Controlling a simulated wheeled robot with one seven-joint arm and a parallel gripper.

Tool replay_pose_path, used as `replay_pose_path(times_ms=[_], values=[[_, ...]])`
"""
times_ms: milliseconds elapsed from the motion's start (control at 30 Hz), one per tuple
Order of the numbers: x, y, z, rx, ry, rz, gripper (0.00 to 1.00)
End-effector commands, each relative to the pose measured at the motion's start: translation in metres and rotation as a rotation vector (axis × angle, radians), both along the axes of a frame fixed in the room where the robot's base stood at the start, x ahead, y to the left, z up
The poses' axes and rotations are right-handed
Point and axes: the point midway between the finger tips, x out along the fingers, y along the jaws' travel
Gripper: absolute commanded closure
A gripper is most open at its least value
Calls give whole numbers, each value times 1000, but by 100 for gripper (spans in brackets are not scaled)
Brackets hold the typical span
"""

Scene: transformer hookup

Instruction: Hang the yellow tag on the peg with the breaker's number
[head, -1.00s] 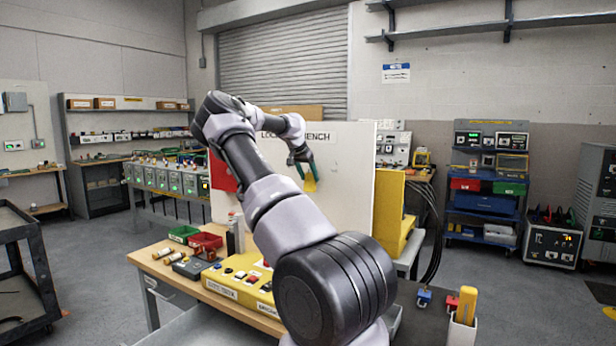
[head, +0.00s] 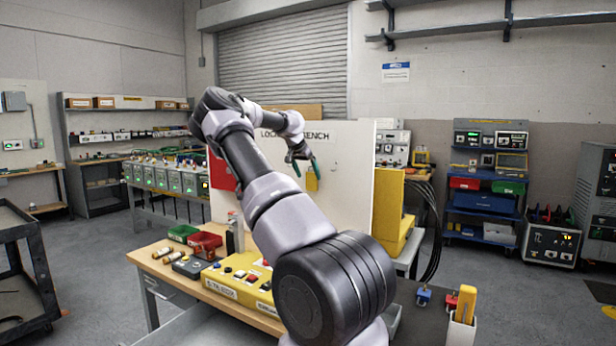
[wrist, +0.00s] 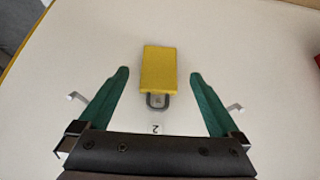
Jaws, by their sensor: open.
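The yellow tag (head: 312,182) hangs against the white lockout board (head: 345,180). In the wrist view the tag (wrist: 158,68) lies between my two green fingers, apart from both, and its grey loop (wrist: 158,101) is beside a printed "2" (wrist: 156,129). The peg inside the loop is too small to make out clearly. My gripper (head: 305,168) is open in front of the board; its fingers also show in the wrist view (wrist: 158,75). White pegs stick out at the left (wrist: 77,97) and right (wrist: 236,108). I cannot read the breaker's number.
A row of grey breaker cabinets (head: 165,178) stands behind at the left. A yellow panel (head: 388,205) stands right of the board.

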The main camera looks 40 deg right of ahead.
Motion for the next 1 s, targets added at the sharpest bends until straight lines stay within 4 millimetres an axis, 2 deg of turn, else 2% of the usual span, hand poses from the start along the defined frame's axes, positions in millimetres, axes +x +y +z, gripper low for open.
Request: replay_pose_path(times_ms=[300,500,833,1000], values=[[-12,32,54,1,-3,3,1],[-19,46,76,1,0,1,1],[-22,49,82,6,-2,-2,1],[-44,58,81,104,-41,-6,1]])
